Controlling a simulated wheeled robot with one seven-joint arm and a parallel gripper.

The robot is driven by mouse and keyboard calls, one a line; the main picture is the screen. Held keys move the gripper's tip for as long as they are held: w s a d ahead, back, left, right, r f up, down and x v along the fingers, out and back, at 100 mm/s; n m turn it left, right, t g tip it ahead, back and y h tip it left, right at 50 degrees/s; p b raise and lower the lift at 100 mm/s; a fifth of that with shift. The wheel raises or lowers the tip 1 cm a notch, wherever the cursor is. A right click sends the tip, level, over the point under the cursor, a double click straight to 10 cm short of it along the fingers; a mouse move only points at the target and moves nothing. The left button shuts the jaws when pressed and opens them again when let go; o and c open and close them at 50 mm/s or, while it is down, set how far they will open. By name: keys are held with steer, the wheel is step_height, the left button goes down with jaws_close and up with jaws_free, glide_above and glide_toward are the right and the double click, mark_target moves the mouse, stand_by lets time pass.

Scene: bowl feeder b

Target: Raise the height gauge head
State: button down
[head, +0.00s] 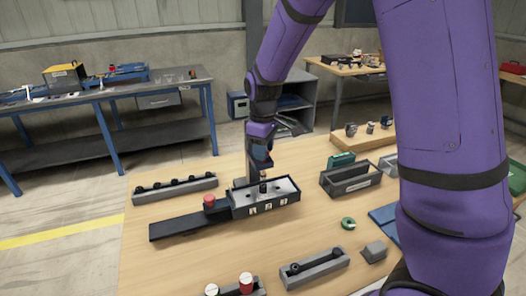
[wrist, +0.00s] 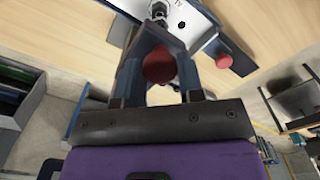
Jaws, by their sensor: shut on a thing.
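The height gauge shows in the head view as a narrow grey column (head: 249,162), upright behind a dark box with a light top. Its head is mostly hidden there by my gripper (head: 264,168), which reaches down beside the column. In the wrist view my gripper (wrist: 160,88) has a finger on each side of a dark grey block (wrist: 158,42) with a round red knob, which I take for the gauge head. The jaws are shut on it. I cannot tell from these frames how high it sits on the column.
The dark box (head: 240,210) stands just in front of the column, with a red knob (head: 209,200) at its left. A rack of dark pieces (head: 172,191) lies left. A grey open bin (head: 336,188) and green ring (head: 348,223) stand right.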

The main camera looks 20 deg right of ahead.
steer(key=c, duration=0.7)
jaws_free()
steer(key=shift+r, duration=0.15)
steer(key=shift+c, duration=0.2)
step_height(320, 180, up, 11)
steer(key=s+d+r+m+t, duration=0.1)
steer(key=s+d+r+m, duration=0.1)
steer(key=s+r, duration=0.35)
steer(key=s+d+r+m+t, duration=0.1)
steer(key=s+d+r+m, duration=0.15)
steer(key=s, duration=0.55)
steer(key=s+d+m+t, duration=0.2)
steer(key=s+m+t, duration=0.1)
steer(key=s, duration=1.1)
steer(key=shift+d+r+m, duration=0.15)
steer(key=shift+r+m, duration=0.05)
steer(key=shift+m, duration=0.55)
